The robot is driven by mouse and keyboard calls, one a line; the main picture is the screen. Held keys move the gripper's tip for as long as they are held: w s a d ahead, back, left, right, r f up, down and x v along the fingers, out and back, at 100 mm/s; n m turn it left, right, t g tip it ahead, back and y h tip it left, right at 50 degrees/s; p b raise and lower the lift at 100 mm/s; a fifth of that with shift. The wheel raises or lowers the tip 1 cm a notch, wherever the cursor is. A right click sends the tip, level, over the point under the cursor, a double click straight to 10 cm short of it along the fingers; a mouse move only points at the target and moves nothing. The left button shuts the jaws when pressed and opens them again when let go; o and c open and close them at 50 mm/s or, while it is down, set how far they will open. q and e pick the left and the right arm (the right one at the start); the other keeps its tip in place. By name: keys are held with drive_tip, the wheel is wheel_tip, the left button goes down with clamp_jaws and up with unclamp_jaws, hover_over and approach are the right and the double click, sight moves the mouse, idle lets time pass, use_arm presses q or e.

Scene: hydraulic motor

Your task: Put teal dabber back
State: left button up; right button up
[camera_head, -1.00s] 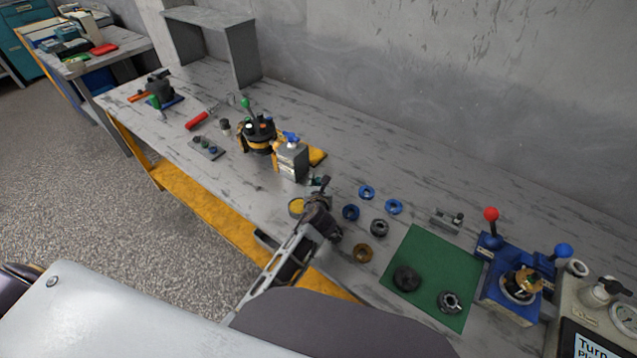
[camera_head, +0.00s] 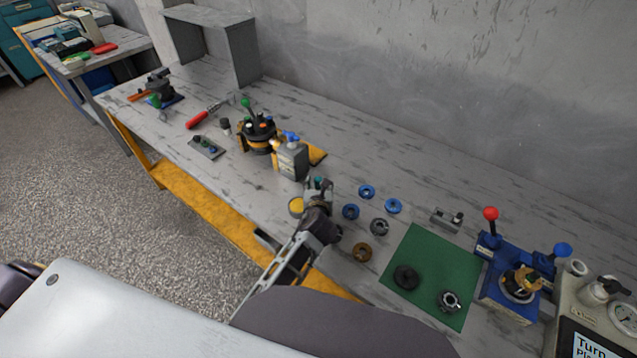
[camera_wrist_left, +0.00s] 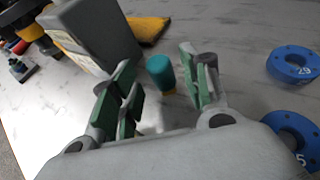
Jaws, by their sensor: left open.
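The teal dabber (camera_wrist_left: 161,72) stands on the table in the left wrist view, with a teal upper part and a yellow-orange lower end. My left gripper (camera_wrist_left: 158,84) is open, with its green-padded fingers on either side of the dabber; I see gaps, and no grip on it. In the head view this gripper (camera_head: 319,187) is low over the table beside the grey box (camera_head: 292,161), and the dabber is small and partly hidden there. My right gripper is not in view.
The grey box also stands close to the left finger in the wrist view (camera_wrist_left: 95,35). Blue rings (camera_head: 350,212) lie to the right. A black-yellow round fixture (camera_head: 258,134) stands behind. A green mat (camera_head: 436,262) lies right.

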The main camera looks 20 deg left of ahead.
use_arm(q)
drive_tip(key=v, duration=0.8)
drive_tip(key=shift+s+d+r, duration=0.1)
drive_tip(key=shift+s, duration=0.2)
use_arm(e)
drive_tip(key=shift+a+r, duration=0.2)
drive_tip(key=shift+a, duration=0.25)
